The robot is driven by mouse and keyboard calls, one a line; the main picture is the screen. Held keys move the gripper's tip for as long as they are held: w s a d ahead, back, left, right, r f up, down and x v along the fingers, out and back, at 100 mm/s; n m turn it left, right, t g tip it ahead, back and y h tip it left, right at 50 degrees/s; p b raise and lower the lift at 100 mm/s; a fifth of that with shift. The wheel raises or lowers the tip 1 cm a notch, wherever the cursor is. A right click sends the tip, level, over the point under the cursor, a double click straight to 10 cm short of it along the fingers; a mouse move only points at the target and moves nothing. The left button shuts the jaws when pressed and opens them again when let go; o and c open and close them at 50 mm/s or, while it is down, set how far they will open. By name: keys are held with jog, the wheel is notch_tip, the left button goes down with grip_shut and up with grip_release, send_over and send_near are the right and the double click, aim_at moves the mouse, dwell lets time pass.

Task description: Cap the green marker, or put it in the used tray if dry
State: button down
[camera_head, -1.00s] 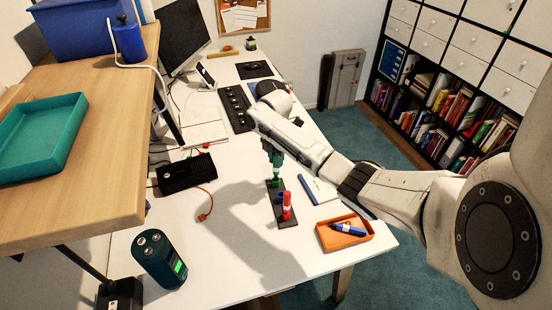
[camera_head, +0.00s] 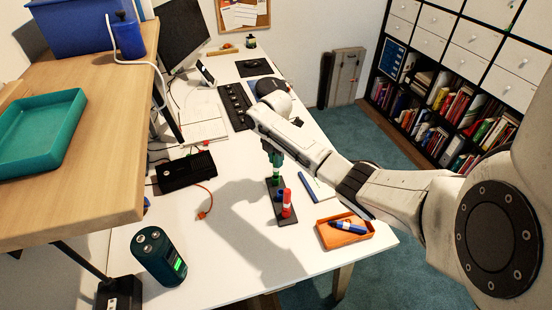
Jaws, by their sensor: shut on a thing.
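My gripper (camera_head: 275,156) points down over the desk and is shut on the green marker (camera_head: 276,171). The marker is upright, its lower end at the far end of a black holder strip (camera_head: 286,221). I cannot tell whether its lower end is seated in the holder's green cap or just above it. A short blue piece (camera_head: 279,195) and a red marker (camera_head: 287,206) stand in the same strip, nearer the front. An orange tray (camera_head: 329,241) to the right holds a blue marker (camera_head: 348,228) lying down.
A notepad with a blue pen (camera_head: 317,187) lies right of the strip. A black box (camera_head: 186,171) with cables is at left, and a dark green cylinder (camera_head: 159,257) stands at front left. A raised wooden shelf (camera_head: 85,180) overhangs the left side. The front middle desk is clear.

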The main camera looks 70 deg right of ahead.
jog(key=shift+f+b, duration=0.5)
jog(key=shift+f, duration=0.45)
dwell(0.4)
jog(key=c, duration=0.9)
grip_release()
jog(key=shift+r, duration=0.1)
notch_tip(320, 180, up, 11)
jog(key=shift+f+b, duration=0.15)
jog(key=shift+b, duration=0.3)
jog(key=w+a+f+m+t+y, duration=0.1)
jog(key=w+a+f, duration=0.2)
jog(key=a, duration=0.5)
jog(key=w+a+f+m, duration=0.1)
jog(key=w+a+f, duration=0.15)
jog(key=a, duration=0.55)
jog(key=s+a+f+m+t+y, duration=0.15)
jog(key=a+f+m, duration=0.25)
jog(key=a, duration=0.9)
jog(key=s+a+f+m, duration=0.35)
jog(key=s+a, duration=0.35)
jog(key=s, duration=0.3)
jog(key=s+m+h, duration=0.1)
jog(key=s, duration=0.2)
jog(key=s+m+g, duration=0.1)
jog(key=s+m, duration=0.1)
jog(key=s, duration=0.2)
jog(key=s+m+h, duration=0.1)
jog(key=s, duration=0.3)
jog(key=shift+s+d+r+m+g+h, duration=0.25)
jog(key=shift+d+r+h, duration=0.1)
